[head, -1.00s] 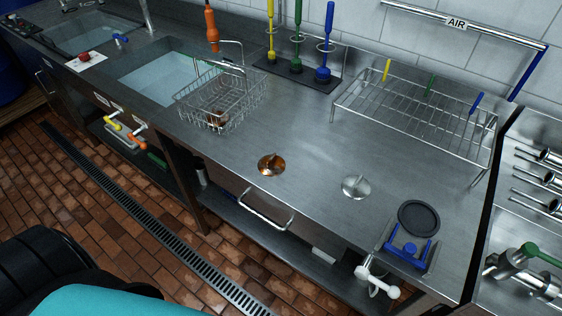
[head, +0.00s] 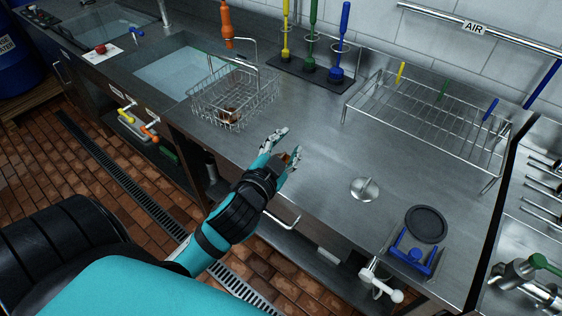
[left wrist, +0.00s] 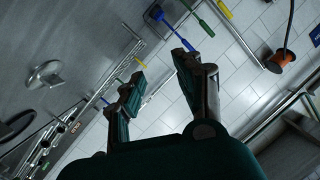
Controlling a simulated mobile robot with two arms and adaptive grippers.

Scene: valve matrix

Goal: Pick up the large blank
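I cannot tell for certain which disc is the large blank. A steel disc with an upright handle (head: 365,189) lies on the counter right of my left gripper (head: 289,144); the disc also shows at the left of the left wrist view (left wrist: 45,76). A copper-brown disc (head: 285,158) is mostly hidden behind the gripper, with only a bit showing between the fingers. A dark grey round disc (head: 426,224) lies farther right. My left gripper is open over the counter, its fingers apart and empty in the left wrist view (left wrist: 160,68). My right gripper is not in view.
A wire basket (head: 233,98) stands left of the gripper, by the sink (head: 180,70). A wire rack (head: 430,120) stands at the back right. A blue fixture (head: 412,255) sits beside the dark disc. The steel counter between gripper and rack (head: 335,140) is clear.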

